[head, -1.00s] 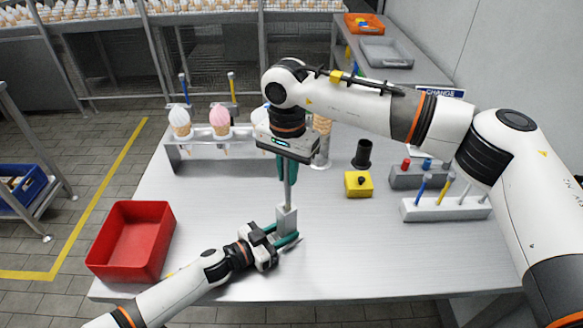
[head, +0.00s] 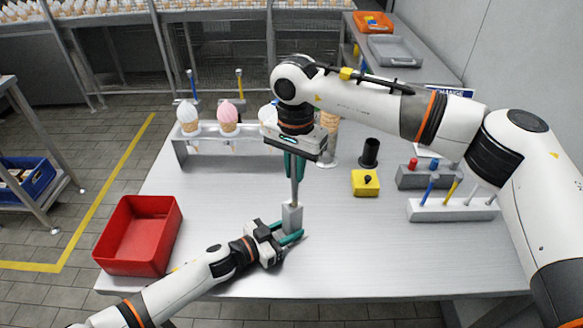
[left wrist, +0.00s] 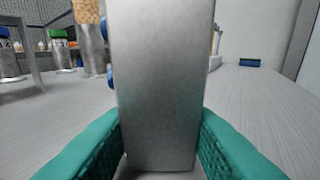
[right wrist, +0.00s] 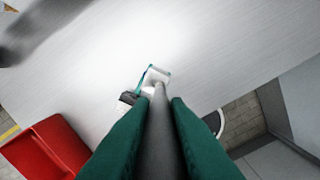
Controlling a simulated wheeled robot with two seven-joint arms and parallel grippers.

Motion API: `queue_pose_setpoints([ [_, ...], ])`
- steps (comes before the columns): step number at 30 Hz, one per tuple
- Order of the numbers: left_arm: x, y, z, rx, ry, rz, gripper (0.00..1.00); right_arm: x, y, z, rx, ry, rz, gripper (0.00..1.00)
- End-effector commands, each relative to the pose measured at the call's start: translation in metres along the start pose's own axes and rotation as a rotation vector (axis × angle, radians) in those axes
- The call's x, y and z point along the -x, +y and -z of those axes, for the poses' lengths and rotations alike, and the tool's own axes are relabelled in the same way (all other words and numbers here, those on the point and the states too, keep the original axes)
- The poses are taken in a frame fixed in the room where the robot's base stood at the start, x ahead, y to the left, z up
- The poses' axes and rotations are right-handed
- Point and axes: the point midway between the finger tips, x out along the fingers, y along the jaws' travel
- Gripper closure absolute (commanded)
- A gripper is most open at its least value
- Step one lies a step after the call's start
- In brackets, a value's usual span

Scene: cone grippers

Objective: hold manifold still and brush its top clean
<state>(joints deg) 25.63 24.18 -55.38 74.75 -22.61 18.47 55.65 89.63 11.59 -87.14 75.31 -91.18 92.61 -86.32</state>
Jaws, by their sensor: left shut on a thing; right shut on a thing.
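The manifold (head: 291,217) is a small grey upright block near the front middle of the table. It fills the middle of the left wrist view (left wrist: 160,85), with blue fittings (left wrist: 110,76) on its left side. My left gripper (head: 289,236) is shut on its lower part, with a teal finger on each side. My right gripper (head: 294,170) is above, pointing down, shut on a grey brush handle (head: 295,191). The handle (right wrist: 160,130) reaches down to the manifold's top. I cannot make out the bristles, or whether they touch the top.
A red bin (head: 110,236) stands at front left. A cone rack (head: 180,150) is at the back left. The front right tabletop is clear.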

Motion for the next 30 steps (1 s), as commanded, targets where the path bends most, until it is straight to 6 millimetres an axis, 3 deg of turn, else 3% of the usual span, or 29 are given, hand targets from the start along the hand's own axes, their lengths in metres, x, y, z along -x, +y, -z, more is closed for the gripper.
queue_pose_setpoints([
  [17, 0.000, 0.000, 0.000, 0.000, 0.001, 0.000, 0.87, -0.001, -0.004, -0.009, -0.001, 0.000, 0.000, 1.00],
  [30, 0.000, 0.000, 0.000, 0.000, 0.001, 0.000, 0.87, -0.002, 0.008, -0.002, 0.001, 0.000, 0.000, 1.00],
])
